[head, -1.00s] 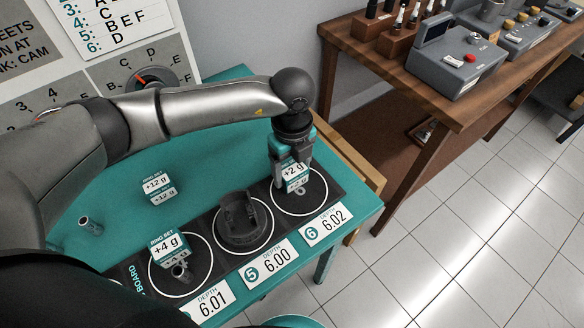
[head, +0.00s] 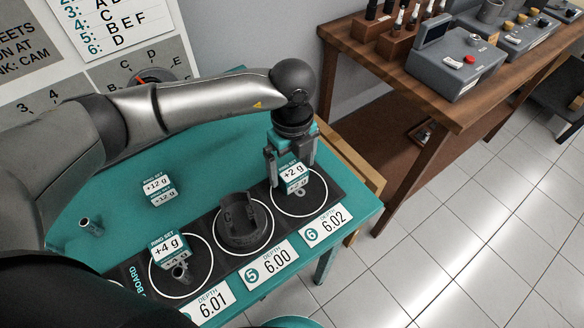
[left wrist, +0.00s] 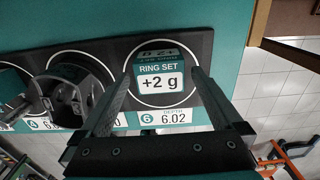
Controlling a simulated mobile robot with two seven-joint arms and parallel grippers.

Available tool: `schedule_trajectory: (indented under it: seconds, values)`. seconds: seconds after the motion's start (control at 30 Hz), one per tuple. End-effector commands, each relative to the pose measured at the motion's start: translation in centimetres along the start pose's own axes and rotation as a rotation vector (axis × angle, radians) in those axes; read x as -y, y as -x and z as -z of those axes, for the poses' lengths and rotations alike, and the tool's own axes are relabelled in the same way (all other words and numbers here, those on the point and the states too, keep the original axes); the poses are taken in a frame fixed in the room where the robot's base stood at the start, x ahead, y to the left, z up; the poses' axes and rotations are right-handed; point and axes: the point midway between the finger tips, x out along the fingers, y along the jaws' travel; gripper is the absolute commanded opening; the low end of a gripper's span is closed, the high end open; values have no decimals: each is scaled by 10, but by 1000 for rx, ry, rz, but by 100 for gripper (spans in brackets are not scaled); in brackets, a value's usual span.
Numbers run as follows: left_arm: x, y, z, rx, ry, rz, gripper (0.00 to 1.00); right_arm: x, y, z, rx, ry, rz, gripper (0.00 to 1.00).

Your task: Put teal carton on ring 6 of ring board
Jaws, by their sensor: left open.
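The teal carton marked "+2 g" (head: 293,178) stands inside the white circle of ring 6 on the black ring board (head: 325,189). It also shows in the left wrist view (left wrist: 160,80), inside the circle above the "6 DEPTH 6.02" label (left wrist: 172,117). My left gripper (head: 290,178) is open, just above and around the carton, with its fingers apart on either side. In the left wrist view the fingers show gaps to the carton. My right gripper is not in view.
A dark piston (head: 240,225) stands on ring 5. Another teal carton marked "+4 g" (head: 168,250) and a small metal pin (head: 180,271) are at the ring left of it. A "+12 g" carton (head: 159,190) stands behind on the teal table (head: 110,235).

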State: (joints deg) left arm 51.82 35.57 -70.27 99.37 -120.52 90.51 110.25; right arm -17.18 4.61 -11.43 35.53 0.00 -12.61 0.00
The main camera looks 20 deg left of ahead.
Motion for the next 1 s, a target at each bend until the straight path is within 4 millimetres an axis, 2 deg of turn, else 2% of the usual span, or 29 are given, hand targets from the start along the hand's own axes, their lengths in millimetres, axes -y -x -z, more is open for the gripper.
schedule_trajectory:
  seconds: [0.03, 0.2, 0.43, 0.63, 1.0]
  values:
    - [0, 13, -1, 3, -1, 4, 100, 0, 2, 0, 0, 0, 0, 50]
    - [1, 51, -1, 3, -1, 4, 100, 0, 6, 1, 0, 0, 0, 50]
    - [1, 90, -1, 2, -1, 3, 100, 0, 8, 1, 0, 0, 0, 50]
    - [0, 103, 0, 1, -1, 0, 100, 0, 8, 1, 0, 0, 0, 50]
    - [1, 100, 4, -23, -8, 2, 100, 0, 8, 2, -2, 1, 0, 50]
